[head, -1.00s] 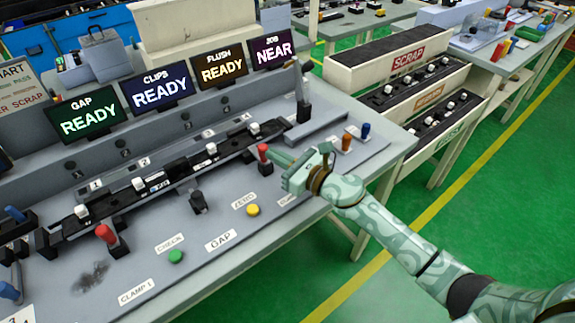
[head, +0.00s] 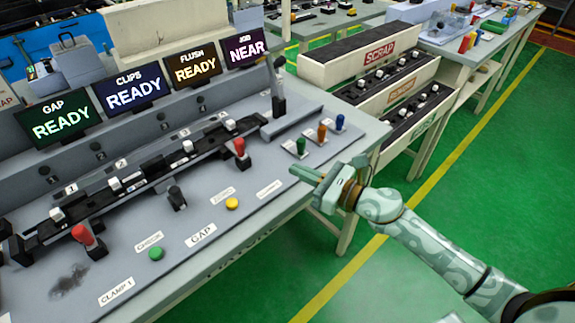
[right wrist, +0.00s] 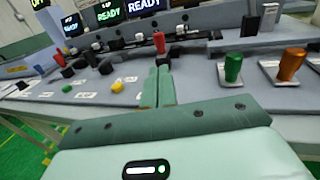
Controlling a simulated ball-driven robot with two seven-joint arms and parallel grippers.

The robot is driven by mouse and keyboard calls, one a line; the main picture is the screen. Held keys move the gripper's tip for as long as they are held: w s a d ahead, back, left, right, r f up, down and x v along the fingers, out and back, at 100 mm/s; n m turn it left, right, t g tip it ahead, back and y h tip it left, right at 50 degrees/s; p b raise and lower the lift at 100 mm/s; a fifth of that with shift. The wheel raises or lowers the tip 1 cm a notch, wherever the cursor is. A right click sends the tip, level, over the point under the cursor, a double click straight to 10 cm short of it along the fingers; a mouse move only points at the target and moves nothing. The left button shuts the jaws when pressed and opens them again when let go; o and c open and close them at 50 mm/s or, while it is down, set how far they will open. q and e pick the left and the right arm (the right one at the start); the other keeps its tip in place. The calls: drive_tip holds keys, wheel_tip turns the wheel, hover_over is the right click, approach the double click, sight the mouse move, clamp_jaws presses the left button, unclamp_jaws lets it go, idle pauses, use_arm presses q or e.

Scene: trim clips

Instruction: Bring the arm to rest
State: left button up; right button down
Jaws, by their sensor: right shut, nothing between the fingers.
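My right arm comes in from the lower right of the head view. Its pale green gripper (head: 306,174) is over the front right edge of the grey bench (head: 215,205), pointing left. In the right wrist view the two fingers (right wrist: 158,85) lie together, with nothing between them. A red-handled clamp lever (head: 240,148) stands on the bench beyond and left of the fingertips, apart from them. It also shows behind the fingers in the right wrist view (right wrist: 159,42). My left gripper is not in view.
Green (head: 301,145), orange (head: 322,132) and blue (head: 340,122) handles stand just beyond the gripper. Another red lever (head: 82,235), a yellow button (head: 232,203) and a green button (head: 156,253) are further left. The scrap rack (head: 385,60) stands behind. Green floor (head: 500,190) is open at right.

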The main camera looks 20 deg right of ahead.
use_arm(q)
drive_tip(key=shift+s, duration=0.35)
